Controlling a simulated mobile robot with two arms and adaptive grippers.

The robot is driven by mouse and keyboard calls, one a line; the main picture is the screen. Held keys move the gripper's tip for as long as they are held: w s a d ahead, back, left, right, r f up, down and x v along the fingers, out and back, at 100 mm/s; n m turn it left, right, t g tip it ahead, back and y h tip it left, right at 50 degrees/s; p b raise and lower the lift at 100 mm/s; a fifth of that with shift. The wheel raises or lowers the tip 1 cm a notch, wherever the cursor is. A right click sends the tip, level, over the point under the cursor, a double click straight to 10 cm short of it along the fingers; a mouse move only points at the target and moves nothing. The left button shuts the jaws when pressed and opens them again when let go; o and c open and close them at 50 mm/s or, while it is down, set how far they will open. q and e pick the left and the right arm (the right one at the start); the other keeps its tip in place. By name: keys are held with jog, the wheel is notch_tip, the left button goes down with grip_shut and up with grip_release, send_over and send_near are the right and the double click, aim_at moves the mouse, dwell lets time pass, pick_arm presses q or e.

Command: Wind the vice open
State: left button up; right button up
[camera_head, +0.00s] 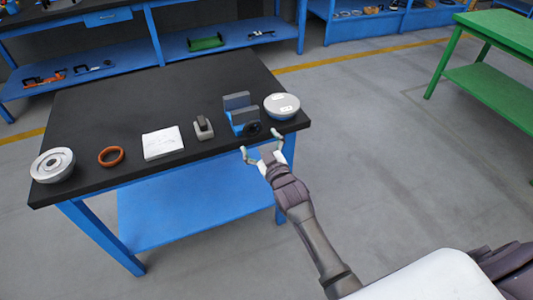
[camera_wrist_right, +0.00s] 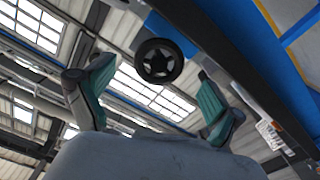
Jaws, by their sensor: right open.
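The vice (camera_head: 238,118) stands near the front right of the black-topped table, with a blue body and two dark grey jaws standing apart with a gap between them. Its dark round handwheel (camera_head: 252,129) faces the table's front edge. My right gripper (camera_head: 261,143) is open and empty just in front of the handwheel, at the table edge. In the right wrist view the spoked black handwheel (camera_wrist_right: 158,60) shows ahead, between and beyond the spread green-padded fingers, with no visible contact. My left gripper is not in view.
Floor right of the table is clear.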

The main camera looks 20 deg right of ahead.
jog(key=s, duration=0.6)
jog(key=shift+s, duration=0.4)
jog(key=shift+d, duration=0.1)
jog(key=s+f+g+p, duration=0.1)
jog(key=s+f+g, duration=0.2)
jog(key=s+f, duration=0.55)
jog(key=s+a+f+m+g, duration=0.1)
jog(key=s+f+g, duration=0.2)
jog(key=f, duration=1)
jog(key=s+f+g+p, duration=0.1)
jog(key=s+f+g, duration=0.2)
jog(key=s+f, duration=0.55)
jog(key=s+d+f+g, duration=0.1)
jog(key=s+f+g, duration=0.1)
jog(key=s+f, duration=0.3)
jog(key=s+d+f+g, duration=0.1)
jog(key=s+f+g, duration=0.2)
jog(key=s, duration=1.1)
jog(key=s+d+f+m+g, duration=0.1)
jog(key=s+d+f+g, duration=0.1)
jog(key=s+f, duration=0.7)
jog(key=shift+s+g+h, duration=0.25)
jog(key=shift+g+h, duration=0.05)
jog(key=shift+g, duration=0.2)
